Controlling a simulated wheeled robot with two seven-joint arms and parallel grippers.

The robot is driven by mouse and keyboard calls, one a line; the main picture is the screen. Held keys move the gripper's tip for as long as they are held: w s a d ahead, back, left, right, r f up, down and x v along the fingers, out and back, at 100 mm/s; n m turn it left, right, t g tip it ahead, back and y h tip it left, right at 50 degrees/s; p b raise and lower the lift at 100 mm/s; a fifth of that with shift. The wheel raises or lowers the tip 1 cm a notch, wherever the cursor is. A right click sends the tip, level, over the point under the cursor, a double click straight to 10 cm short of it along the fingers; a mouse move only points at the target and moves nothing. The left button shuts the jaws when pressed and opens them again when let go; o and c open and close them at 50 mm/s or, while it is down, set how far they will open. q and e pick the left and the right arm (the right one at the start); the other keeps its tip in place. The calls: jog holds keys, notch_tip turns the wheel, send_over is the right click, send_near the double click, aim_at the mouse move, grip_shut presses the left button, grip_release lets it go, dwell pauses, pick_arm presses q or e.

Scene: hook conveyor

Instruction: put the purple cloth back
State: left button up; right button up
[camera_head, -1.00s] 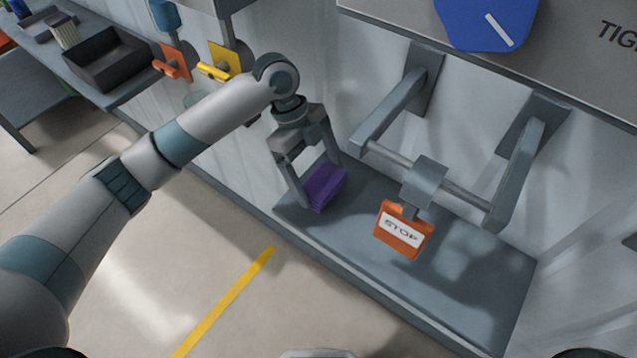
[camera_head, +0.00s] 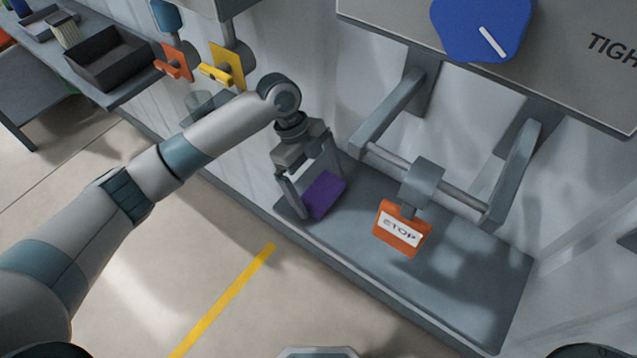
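The purple cloth (camera_head: 325,193) is a small folded block at the left end of the grey shelf (camera_head: 440,280). It is low, at or just above the shelf surface; I cannot tell if it touches. My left gripper (camera_head: 324,196) reaches down over it, with one finger on each side. The fingers appear shut on the cloth, which fills the space between them. My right gripper is not in view.
A panel with a blue knob (camera_head: 481,27) is above. A dark bin (camera_head: 108,58) stands upper left. The shelf's front right is clear.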

aim_at(311, 184)
pick_arm(q)
jog(key=shift+r, duration=0.1)
jog(key=p+v, duration=0.4)
jog(key=v, duration=0.2)
jog(key=shift+s+d, duration=0.1)
jog(key=shift+p+v, duration=0.7)
jog(key=shift+v, duration=0.15)
dwell(1.0)
